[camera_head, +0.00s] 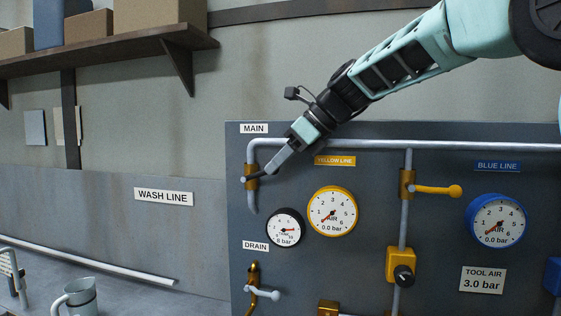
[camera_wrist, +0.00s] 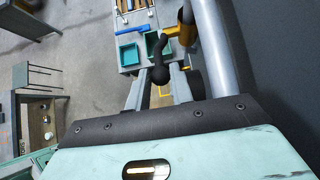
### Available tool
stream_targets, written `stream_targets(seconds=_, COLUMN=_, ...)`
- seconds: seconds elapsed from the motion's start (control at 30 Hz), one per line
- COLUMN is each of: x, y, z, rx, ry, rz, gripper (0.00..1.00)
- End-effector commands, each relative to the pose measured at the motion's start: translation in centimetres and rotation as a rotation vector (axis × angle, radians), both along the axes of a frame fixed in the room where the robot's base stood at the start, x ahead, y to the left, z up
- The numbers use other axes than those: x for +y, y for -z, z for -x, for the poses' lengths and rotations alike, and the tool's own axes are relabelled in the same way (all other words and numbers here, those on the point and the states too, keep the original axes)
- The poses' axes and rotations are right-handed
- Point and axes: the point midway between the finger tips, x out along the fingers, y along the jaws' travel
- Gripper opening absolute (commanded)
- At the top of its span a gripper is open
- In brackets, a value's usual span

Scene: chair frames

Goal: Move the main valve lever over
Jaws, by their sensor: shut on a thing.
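The main valve is a brass body (camera_head: 251,177) on the grey pipe below the MAIN label at the panel's upper left. Its dark lever (camera_head: 259,177) points right, toward my gripper (camera_head: 271,171). My gripper reaches down from the upper right and is shut on the lever's outer end, partly hiding it. In the wrist view the lever's dark round knob (camera_wrist: 160,75) shows between the two grey fingers of my gripper (camera_wrist: 158,88). The brass valve (camera_wrist: 180,33) and pipe (camera_wrist: 212,45) are just beyond and to the right.
A black-rimmed gauge (camera_head: 286,228) and a yellow gauge (camera_head: 332,211) sit below and right of the valve. A yellow lever (camera_head: 438,190) and blue gauge (camera_head: 495,221) are farther right. The drain valve (camera_head: 255,285) is below. A shelf with boxes (camera_head: 160,42) hangs upper left.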

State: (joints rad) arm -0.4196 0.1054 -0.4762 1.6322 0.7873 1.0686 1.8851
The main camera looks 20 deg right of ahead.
Motion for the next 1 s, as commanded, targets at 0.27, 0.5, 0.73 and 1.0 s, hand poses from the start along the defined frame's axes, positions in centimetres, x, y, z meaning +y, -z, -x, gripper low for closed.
stream_targets(seconds=0.27, x=0.5, y=-1.7, z=-0.4, rx=-0.004, ry=0.002, rz=-0.002, gripper=0.1)
stream_targets(seconds=0.5, x=0.6, y=-1.6, z=-0.5, rx=-0.004, ry=0.002, rz=-0.002, gripper=0.1)
stream_targets(seconds=0.73, x=0.8, y=-2.0, z=-0.6, rx=-0.004, ry=0.001, rz=-0.002, gripper=0.1)
stream_targets(seconds=1.0, x=1.5, y=-3.4, z=-1.2, rx=-0.004, ry=0.001, rz=-0.002, gripper=0.1)
